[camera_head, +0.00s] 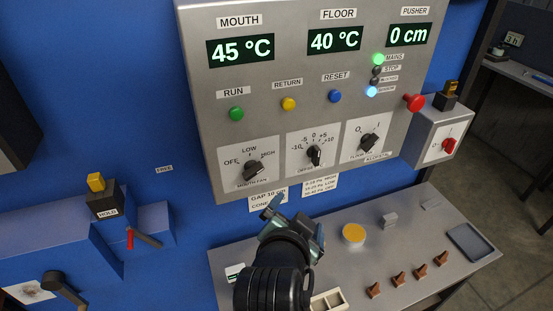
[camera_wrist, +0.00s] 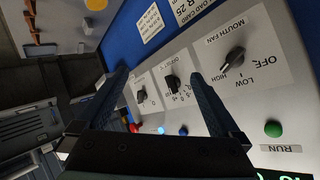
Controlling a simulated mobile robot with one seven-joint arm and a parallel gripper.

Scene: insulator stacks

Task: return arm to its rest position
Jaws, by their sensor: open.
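My gripper (camera_head: 298,218) is in front of the lower edge of the grey control panel (camera_head: 290,105), above the bench. Its two fingers are spread apart with nothing between them. In the wrist view the open fingers (camera_wrist: 158,78) frame the panel's row of knobs, which shows upside down. The mouth fan knob (camera_head: 254,168) also shows beside the right finger in the wrist view (camera_wrist: 234,60), with its pointer towards HIGH. The fingers appear clear of the knobs. My arm rises from the bottom of the head view and hides part of the bench.
The grey bench (camera_head: 400,228) holds a yellow disc (camera_head: 353,233), several brown insulators (camera_head: 397,271) and a dark tray (camera_head: 471,242). A red-handled lever (camera_head: 130,238) and the HOLD box (camera_head: 103,200) stand left. A red push button (camera_head: 413,102) sticks out from the panel's right.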

